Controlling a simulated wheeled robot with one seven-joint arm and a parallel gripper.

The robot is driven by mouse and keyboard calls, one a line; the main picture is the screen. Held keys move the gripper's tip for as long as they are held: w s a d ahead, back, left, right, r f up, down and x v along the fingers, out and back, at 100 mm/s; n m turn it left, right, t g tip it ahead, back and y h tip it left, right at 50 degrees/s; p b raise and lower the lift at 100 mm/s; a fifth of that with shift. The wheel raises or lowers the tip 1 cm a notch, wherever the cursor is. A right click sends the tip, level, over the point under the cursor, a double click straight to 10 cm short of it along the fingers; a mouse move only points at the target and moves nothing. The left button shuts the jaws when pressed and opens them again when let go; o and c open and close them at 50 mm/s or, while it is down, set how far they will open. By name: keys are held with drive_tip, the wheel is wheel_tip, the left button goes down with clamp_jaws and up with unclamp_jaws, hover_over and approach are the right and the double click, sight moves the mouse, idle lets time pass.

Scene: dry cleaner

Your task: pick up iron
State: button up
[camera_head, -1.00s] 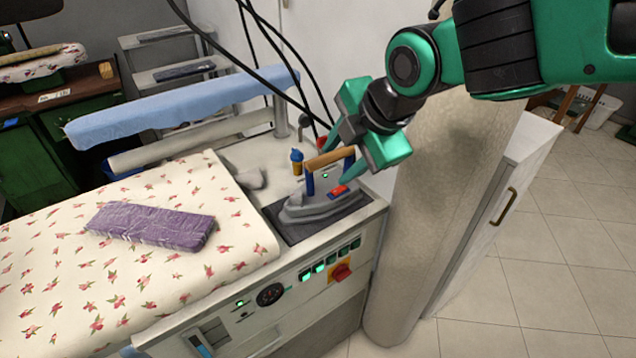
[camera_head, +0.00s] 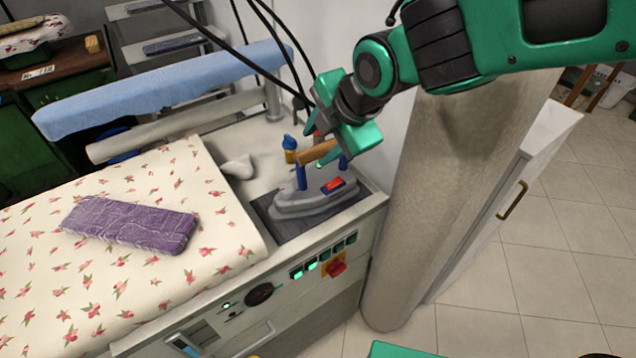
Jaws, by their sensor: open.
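The iron (camera_head: 300,203) is grey with an orange-brown handle on blue posts and a red part on its body. It rests upright on a dark pad (camera_head: 286,229) at the right end of the ironing station. My gripper (camera_head: 322,150) is open and sits just above and behind the iron's handle, pointing down toward it. The near finger hides part of the scene behind the handle, and I cannot tell whether the fingers straddle the handle or touch it.
A flower-patterned ironing board (camera_head: 120,280) carries a purple wrapped bundle (camera_head: 132,224). A blue padded arm (camera_head: 170,88) runs behind it. Black cables (camera_head: 258,62) hang behind the iron. A thick beige column (camera_head: 430,200) and a white cabinet (camera_head: 500,190) stand right of the station.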

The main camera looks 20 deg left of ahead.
sight(316, 148)
drive_tip(key=shift+d+x, duration=0.2)
drive_tip(key=shift+x, duration=2.2)
drive_tip(key=shift+s+d+f, duration=0.1)
drive_tip(key=shift+s, duration=0.05)
drive_tip(key=shift+c, duration=0.5)
clamp_jaws()
